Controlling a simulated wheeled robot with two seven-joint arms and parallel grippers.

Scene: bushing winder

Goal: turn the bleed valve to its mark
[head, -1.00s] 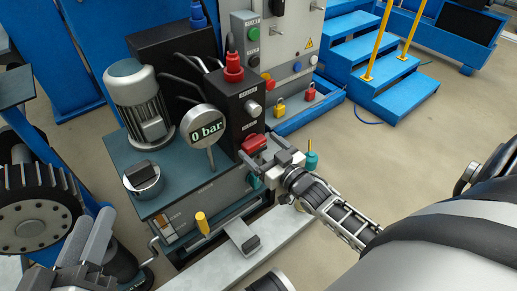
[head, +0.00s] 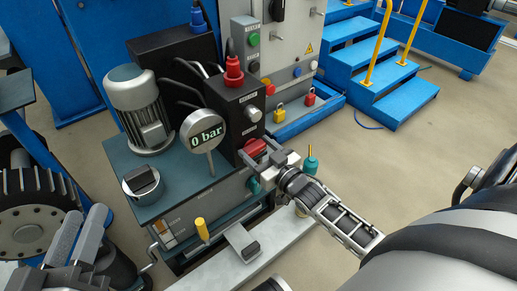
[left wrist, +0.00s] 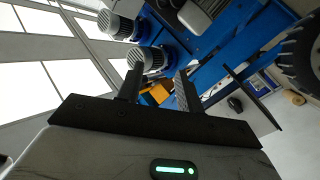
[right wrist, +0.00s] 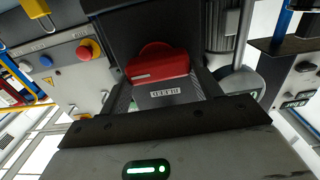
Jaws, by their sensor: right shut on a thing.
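The bleed valve's red handle (head: 256,147) sits low on the front of the black valve block (head: 236,105). In the right wrist view the red handle (right wrist: 157,66) fills the space between my fingers, with a plate reading BLEED (right wrist: 166,92) below it and a pale line on its face. My right gripper (head: 258,151) is shut on the handle, a finger on either side. The valve's mark cannot be made out. My left gripper (head: 78,236) is open and empty at the lower left; its spread fingers also show in the left wrist view (left wrist: 158,84).
The round gauge (head: 203,130) reads 0 bar. A motor (head: 139,105) stands on the unit behind it. Yellow (head: 279,115) and red padlocks (head: 310,96) hang at the cabinet. A teal bottle-like part (head: 311,164) is close beside my right gripper. Floor to the right is open.

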